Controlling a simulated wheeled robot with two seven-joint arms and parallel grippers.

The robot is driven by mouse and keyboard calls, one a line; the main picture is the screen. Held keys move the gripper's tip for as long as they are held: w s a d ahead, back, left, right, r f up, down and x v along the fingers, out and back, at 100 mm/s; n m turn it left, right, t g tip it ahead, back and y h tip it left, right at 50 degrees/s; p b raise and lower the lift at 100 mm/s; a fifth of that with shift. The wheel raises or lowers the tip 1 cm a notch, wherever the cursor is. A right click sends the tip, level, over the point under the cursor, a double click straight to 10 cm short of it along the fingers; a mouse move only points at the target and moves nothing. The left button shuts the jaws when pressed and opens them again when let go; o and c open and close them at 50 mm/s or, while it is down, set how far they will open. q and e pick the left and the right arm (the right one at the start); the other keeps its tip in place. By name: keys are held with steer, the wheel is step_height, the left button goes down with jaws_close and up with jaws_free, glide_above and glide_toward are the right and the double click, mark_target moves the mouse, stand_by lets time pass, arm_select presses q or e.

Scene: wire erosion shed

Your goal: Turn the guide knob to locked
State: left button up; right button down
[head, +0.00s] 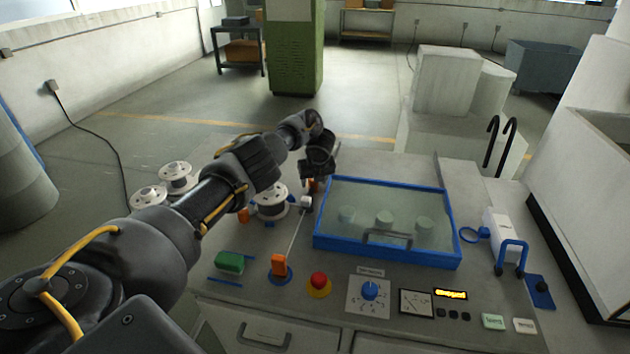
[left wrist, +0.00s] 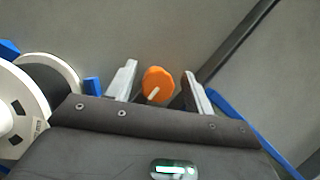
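An orange knob (left wrist: 158,84) with a white pointer line shows in the left wrist view. The pointer slants toward the lower left of that picture. My left gripper (left wrist: 159,74) is open, with one finger on each side of the knob and a gap visible on both sides. In the head view the left gripper (head: 314,178) is at the back left of the blue-framed tank, and the knob is mostly hidden by it. No locked mark is readable. My right gripper is in neither view.
The blue-framed tank (head: 330,250) stands right of the left gripper. A wire spool (head: 272,204) is close on its left. In front are a red button (head: 319,280), a blue dial (head: 370,290) and a green block (head: 229,263). Several spools stand farther left.

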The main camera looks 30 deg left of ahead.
arm_select(q)
steer(key=shift+s+r, duration=0.1)
steer(key=v, duration=0.5)
steer(key=p+v, duration=0.5)
steer(key=shift+d+r, duration=0.1)
steer(key=shift+r, duration=0.2)
